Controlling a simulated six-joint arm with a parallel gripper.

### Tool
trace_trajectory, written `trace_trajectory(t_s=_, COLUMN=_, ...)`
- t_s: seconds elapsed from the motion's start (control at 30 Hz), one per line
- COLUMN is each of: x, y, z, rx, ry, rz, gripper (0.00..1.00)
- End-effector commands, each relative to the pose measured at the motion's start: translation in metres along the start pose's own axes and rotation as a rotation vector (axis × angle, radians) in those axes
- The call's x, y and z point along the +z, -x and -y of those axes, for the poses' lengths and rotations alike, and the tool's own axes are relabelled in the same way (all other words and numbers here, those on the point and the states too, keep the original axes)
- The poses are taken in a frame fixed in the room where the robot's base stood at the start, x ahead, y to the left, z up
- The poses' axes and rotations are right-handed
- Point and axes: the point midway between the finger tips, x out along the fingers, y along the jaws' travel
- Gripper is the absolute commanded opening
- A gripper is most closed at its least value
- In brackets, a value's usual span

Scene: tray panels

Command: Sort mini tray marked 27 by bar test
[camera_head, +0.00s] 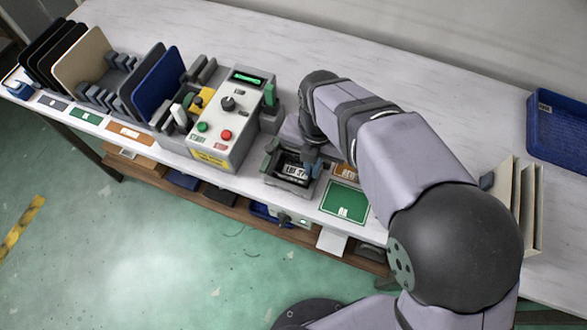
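A small grey fixture (271,160) stands at the front edge of the bench, with a dark piece (291,168) in it that bears a pale label. The label is too small to read surely, and I cannot make out a 27. My gripper (311,163) is at the right side of this fixture, pointing down; its fingers are mostly hidden by my arm, and I cannot tell whether they hold anything. A grey tester (222,118) with a lit green display, a knob and green and red buttons stands just left of the fixture.
Upright black, tan (82,58), grey and blue (158,84) panels stand in racks at the left, with coloured labels in front. A green plate (346,200) lies right of the fixture. Beige panels (514,205) and a blue crate (560,135) are at the right. The bench's back is clear.

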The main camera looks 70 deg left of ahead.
Motion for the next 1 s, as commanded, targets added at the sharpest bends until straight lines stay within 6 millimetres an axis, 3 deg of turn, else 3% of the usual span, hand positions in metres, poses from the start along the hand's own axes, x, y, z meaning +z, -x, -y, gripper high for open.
trace_trajectory(t_s=0.7, x=0.000, y=0.025, z=0.000, rx=0.000, ry=0.000, rz=0.000, gripper=0.00)
trace_trajectory(t_s=1.0, x=0.000, y=0.026, z=0.000, rx=0.000, ry=0.000, rz=0.000, gripper=0.00)
